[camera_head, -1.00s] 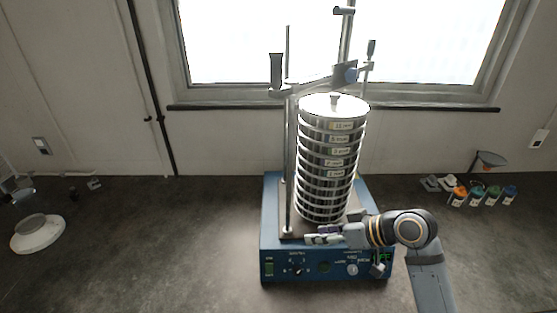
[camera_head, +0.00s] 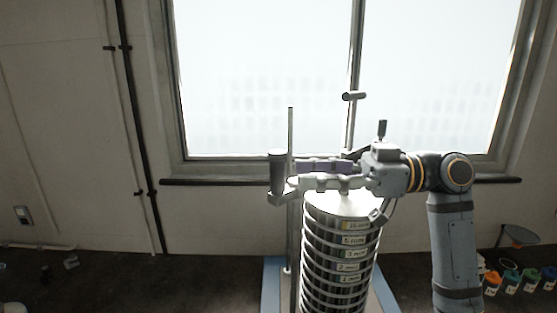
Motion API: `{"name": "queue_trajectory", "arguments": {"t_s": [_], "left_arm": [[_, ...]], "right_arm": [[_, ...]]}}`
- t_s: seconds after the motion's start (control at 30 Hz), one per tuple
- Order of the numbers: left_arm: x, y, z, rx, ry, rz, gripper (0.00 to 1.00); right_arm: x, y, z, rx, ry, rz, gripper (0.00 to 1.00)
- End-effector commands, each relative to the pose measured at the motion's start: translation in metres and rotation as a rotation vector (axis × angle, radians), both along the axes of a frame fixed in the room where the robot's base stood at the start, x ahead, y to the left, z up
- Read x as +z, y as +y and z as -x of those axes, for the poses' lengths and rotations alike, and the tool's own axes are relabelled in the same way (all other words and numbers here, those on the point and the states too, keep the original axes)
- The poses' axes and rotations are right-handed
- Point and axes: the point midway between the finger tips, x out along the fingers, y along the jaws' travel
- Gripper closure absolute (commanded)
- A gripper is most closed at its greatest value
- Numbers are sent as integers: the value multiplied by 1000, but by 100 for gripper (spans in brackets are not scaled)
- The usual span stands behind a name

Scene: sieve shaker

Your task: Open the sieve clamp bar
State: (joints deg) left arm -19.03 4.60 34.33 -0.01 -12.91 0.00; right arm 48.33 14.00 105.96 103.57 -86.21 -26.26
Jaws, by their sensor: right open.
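The sieve clamp bar lies over the top of the sieve stack (camera_head: 340,250). Its left end carries a dark upright handle (camera_head: 277,165), standing beside a thin metal post (camera_head: 290,135). My right gripper (camera_head: 297,177) reaches in from the right above the stack's lid (camera_head: 340,205). Its fingers are apart and point left, with the tips close to the handle. I cannot tell whether they touch it. The gripper hides most of the bar's middle. My left gripper is not in view.
The blue shaker base (camera_head: 274,275) shows only partly at the bottom. The window and its dark sill (camera_head: 225,182) are behind the stack. Small coloured-lid jars (camera_head: 511,281) and a funnel (camera_head: 518,235) stand at the right. The space left of the post is clear.

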Motion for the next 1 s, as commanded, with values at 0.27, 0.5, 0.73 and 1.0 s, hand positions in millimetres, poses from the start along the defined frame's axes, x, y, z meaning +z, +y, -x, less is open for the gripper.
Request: {"name": "queue_trajectory", "arguments": {"t_s": [0.27,0.5,0.73,1.0], "left_arm": [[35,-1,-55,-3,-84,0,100],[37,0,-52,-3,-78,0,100],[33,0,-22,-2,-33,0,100],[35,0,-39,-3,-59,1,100]], "right_arm": [[4,48,0,2,2,-3,54],[0,58,0,-2,1,1,54],[0,57,0,-2,2,1,64],[0,57,0,-2,2,0,100]]}}
